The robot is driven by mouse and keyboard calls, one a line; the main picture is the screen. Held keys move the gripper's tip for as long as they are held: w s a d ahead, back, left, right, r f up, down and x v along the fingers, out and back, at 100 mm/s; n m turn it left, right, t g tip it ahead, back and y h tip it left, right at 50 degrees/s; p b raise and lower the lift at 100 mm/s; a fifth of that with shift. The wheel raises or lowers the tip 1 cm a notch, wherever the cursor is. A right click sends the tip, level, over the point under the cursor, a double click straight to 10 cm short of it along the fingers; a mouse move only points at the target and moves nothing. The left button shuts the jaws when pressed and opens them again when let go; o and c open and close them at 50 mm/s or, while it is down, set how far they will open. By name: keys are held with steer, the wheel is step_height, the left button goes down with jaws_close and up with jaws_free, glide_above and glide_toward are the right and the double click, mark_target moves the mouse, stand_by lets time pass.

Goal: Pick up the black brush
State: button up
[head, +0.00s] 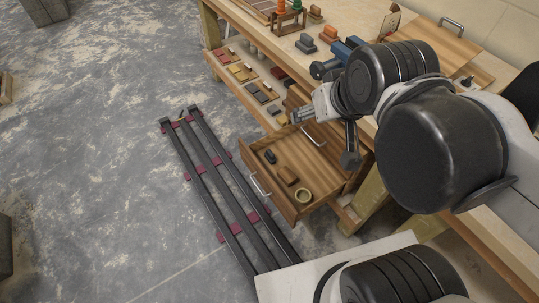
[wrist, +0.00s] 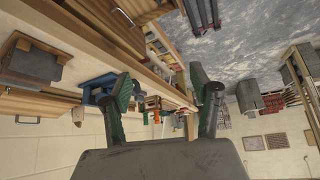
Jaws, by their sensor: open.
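A small black item (head: 270,156), which looks like the black brush, lies in the open wooden drawer (head: 326,169) in the head view, near the drawer's far left corner. It is too small to make out bristles. My gripper (head: 298,116) is above and to the right of it in the picture, beside the bench front, apart from the item. In the wrist view my gripper (wrist: 165,92) has its two fingers spread wide with nothing between them. I cannot pick out the black item in the wrist view.
A brown block (head: 288,175) and a pale round ring-like item (head: 303,195) share the drawer. A shelf (head: 243,74) with several coloured blocks runs beside it under the workbench (head: 290,42). A blue tool (head: 335,60) is on the bench near my arm.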

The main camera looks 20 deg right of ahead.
stand_by(0.3)
steer(key=c, duration=0.5)
